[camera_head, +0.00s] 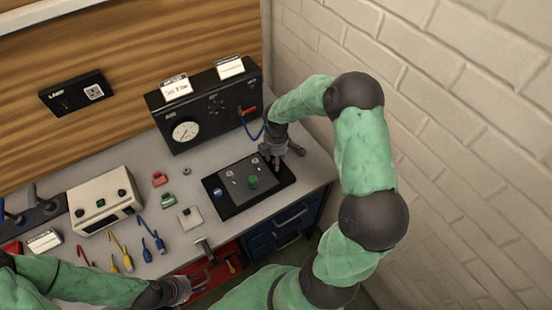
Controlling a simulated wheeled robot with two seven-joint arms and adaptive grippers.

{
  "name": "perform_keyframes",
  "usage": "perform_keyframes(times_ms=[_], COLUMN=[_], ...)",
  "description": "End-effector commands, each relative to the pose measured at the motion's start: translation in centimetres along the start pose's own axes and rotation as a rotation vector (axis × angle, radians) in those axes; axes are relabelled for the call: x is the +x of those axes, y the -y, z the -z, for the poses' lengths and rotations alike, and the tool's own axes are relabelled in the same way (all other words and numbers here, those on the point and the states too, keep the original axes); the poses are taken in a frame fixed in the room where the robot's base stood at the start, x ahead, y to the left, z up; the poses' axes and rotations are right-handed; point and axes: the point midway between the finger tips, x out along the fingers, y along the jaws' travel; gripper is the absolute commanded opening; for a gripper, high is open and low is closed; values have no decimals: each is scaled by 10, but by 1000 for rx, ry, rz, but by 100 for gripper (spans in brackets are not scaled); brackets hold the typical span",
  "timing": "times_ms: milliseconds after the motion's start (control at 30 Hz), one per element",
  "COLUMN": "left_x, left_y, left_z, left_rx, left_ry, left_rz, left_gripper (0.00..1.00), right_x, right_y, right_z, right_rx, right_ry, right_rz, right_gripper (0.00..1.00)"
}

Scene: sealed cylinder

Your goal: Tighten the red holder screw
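A black panel (228,200) lies on the bench, with a green knob (253,182), a blue round part (218,192) and small grey parts on its top. My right gripper (274,160) points down at the panel's far right end, close over it. A small reddish spot shows at its fingertips; I cannot tell if it is the red holder screw, or whether the fingers grip it. My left gripper (183,289) is low in the view, over the bench's front edge near a red tray, apart from the panel. Its finger gap is too small to read.
A black gauge box (208,105) with a red plug and blue cable stands behind the panel. A brick wall (450,120) bounds the right.

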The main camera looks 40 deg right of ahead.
Motion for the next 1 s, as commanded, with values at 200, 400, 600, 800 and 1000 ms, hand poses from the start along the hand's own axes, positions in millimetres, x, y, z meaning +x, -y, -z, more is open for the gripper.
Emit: perform_keyframes(times_ms=[200,400,600,800,1000], left_x=[0,0,1,4,10], left_y=[0,0,0,2,4], left_z=[0,0,0,0,0], left_rx=[0,0,0,0,0], left_ry=[0,0,0,0,0], left_rz=[0,0,0,0,0], left_gripper=[40,40,40,40,40], right_x=[0,0,0,0,0], right_y=[0,0,0,0,-1], right_z=[0,0,0,0,0], right_rx=[0,0,14,84,226], right_ry=[0,0,0,0,0], right_rz=[0,0,-1,-1,-2], right_gripper=[28,0,0,0,0])
